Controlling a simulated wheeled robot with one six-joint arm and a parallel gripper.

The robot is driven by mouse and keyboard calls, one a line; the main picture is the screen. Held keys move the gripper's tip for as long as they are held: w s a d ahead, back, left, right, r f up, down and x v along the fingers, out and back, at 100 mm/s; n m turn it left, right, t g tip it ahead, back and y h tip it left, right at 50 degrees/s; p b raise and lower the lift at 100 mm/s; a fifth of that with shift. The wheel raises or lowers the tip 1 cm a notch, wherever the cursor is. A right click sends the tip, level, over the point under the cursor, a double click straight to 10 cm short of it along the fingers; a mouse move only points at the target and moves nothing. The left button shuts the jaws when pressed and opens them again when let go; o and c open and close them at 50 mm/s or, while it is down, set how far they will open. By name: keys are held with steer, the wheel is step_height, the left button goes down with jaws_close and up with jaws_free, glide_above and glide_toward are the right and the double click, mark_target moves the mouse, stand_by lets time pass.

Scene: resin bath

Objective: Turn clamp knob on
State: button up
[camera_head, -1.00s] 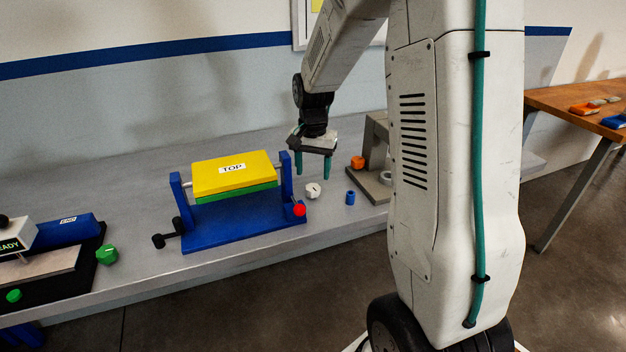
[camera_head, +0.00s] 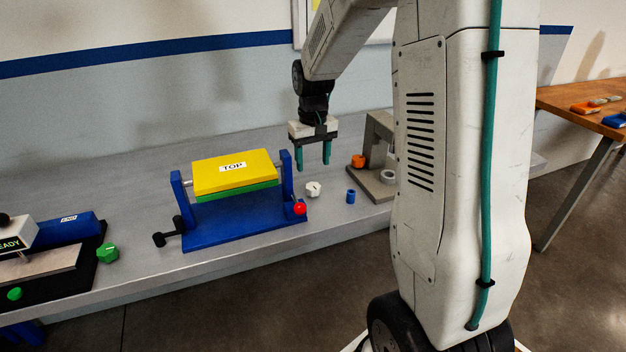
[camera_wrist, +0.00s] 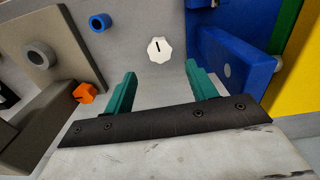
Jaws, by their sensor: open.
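A small white scalloped knob (camera_head: 313,189) with a dark line mark stands on the grey bench, just right of the blue fixture; it also shows top centre in the wrist view (camera_wrist: 159,50). Its mark runs roughly up and down in the wrist view. My gripper (camera_head: 313,166) points down above the bench with its two teal fingers apart and nothing between them. In the wrist view my gripper (camera_wrist: 160,72) has the white knob ahead, roughly centred between its fingertips. I cannot tell for sure which knob is the clamp knob.
The blue fixture (camera_head: 240,228) holds a yellow block marked TOP (camera_head: 234,173) and has a red ball (camera_head: 300,208). A blue ring (camera_head: 351,197) lies right of the white knob. A grey stand (camera_head: 378,145) with an orange knob (camera_head: 358,161) is farther right. A green knob (camera_head: 107,254) is left.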

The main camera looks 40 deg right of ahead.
mark_target(313, 186)
steer(key=n, duration=0.3)
steer(key=shift+f+n, duration=0.1)
steer(key=shift+n, duration=0.2)
step_height(313, 186, down, 8)
steer(key=shift+r, duration=0.2)
